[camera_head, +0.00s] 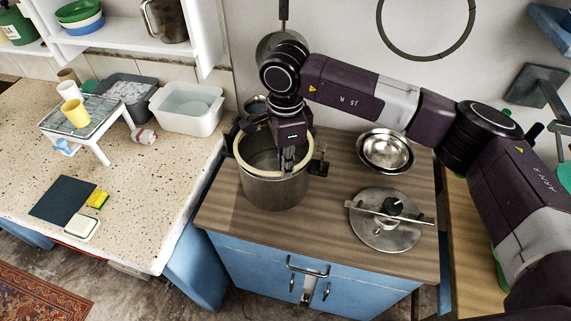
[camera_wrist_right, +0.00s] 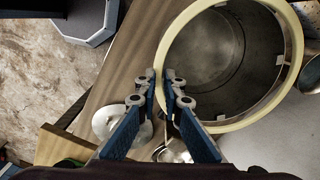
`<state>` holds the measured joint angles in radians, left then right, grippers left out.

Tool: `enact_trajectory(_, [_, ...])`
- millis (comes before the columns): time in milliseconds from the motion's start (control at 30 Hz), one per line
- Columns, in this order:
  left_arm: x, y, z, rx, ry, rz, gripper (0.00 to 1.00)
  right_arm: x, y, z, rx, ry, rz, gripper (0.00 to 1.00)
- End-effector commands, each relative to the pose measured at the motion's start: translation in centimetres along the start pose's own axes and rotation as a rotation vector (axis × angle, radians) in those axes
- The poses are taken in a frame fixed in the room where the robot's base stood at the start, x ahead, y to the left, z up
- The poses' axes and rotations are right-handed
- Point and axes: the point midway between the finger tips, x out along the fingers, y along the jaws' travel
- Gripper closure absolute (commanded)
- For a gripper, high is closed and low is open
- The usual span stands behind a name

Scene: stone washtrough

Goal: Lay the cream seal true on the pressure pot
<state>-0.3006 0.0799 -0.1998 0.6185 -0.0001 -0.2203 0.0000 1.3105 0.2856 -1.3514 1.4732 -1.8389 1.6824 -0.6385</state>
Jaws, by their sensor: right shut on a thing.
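The steel pressure pot (camera_head: 272,190) stands open on the wooden top of the blue cabinet. The cream seal (camera_head: 243,166) is a ring at the pot's mouth, and it also shows in the wrist view (camera_wrist_right: 291,32). It lies around the opening, roughly level with the rim; I cannot tell if it touches all round. My right gripper (camera_head: 287,168) points down at the near right part of the ring. In the wrist view its fingertips (camera_wrist_right: 160,76) are closed on the seal's edge. Part of the pot's far rim is hidden by my wrist. My left gripper is not in view.
The pot's lid (camera_head: 376,235) with a black knob and crossbar lies to the right. A steel bowl (camera_head: 386,151) sits behind it.

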Motion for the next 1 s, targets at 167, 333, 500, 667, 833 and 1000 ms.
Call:
enact_trajectory(167, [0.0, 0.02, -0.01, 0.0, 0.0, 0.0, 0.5, -0.02, -0.02, -0.02, 0.0, 0.0, -0.001, 1.0])
enact_trajectory(333, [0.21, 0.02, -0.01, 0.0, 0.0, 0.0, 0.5, 0.07, -0.03, -0.02, 0.0, 0.0, -0.001, 1.0])
enact_trajectory(500, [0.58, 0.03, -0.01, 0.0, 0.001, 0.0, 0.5, 0.17, -0.06, -0.03, 0.0, 0.0, -0.002, 1.0])
enact_trajectory(667, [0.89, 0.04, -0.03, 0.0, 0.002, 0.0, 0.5, 0.24, -0.07, -0.04, 0.0, 0.001, -0.002, 1.0])
enact_trajectory(833, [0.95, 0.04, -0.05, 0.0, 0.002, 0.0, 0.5, 0.2, -0.06, -0.04, 0.0, 0.001, -0.001, 1.0])
enact_trajectory(1000, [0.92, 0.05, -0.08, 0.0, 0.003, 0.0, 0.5, 0.18, -0.05, -0.03, 0.0, 0.0, -0.001, 1.0])
